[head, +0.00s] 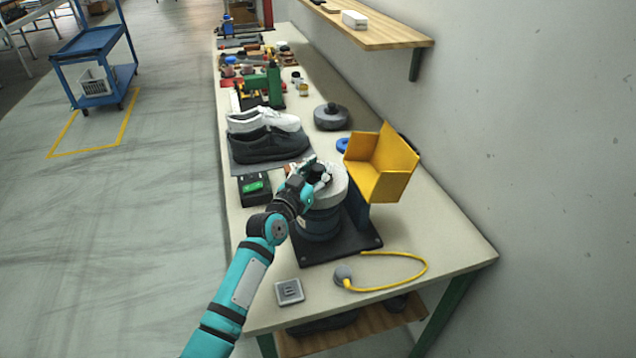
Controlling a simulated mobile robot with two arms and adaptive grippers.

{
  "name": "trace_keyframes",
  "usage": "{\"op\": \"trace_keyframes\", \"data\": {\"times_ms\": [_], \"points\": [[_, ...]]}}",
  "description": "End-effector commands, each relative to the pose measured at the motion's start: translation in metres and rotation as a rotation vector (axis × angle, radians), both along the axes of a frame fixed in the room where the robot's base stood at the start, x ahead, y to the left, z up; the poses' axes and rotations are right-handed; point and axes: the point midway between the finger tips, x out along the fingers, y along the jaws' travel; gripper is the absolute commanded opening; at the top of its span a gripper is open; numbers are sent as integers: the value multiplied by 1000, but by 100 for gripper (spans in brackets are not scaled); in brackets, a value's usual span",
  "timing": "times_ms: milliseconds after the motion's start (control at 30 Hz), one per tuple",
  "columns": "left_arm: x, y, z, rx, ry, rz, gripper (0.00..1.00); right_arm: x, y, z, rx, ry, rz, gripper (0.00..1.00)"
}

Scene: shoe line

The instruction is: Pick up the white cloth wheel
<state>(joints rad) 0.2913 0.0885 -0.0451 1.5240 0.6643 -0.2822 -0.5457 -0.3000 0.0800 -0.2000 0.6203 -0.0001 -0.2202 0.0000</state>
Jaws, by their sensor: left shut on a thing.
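The white cloth wheel (331,189) is a pale round disc on top of a dark motor base (319,222) on the workbench. My left gripper (322,174) is at the wheel's upper left part and is shut on it. The fingers and wrist cover part of the wheel, so the exact grip is hidden. The wheel still appears to be at the motor's top; I cannot tell whether it touches it. My right gripper does not show.
A yellow guard (382,165) stands just right of the wheel. Shoes (268,143) sit behind on a dark mat. A yellow cable (400,256) and a small grey plate (289,291) lie in front. A wooden shelf (375,33) juts from the wall.

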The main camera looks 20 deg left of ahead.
Motion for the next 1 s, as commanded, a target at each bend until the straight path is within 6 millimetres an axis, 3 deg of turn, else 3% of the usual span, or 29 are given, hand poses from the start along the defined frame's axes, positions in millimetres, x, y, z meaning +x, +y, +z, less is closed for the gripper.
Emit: {"op": "trace_keyframes", "data": {"times_ms": [100, 633, 967, 1000], "points": [[0, 0, 0, 0, 0, 0, 0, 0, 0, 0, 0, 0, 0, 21], [0, 0, 4, -1, -4, 1, 0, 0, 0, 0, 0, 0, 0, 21], [0, 0, 40, -3, -9, 2, 0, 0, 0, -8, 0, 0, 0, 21], [-10, -4, 36, -3, -3, -1, 0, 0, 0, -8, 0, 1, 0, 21]]}}
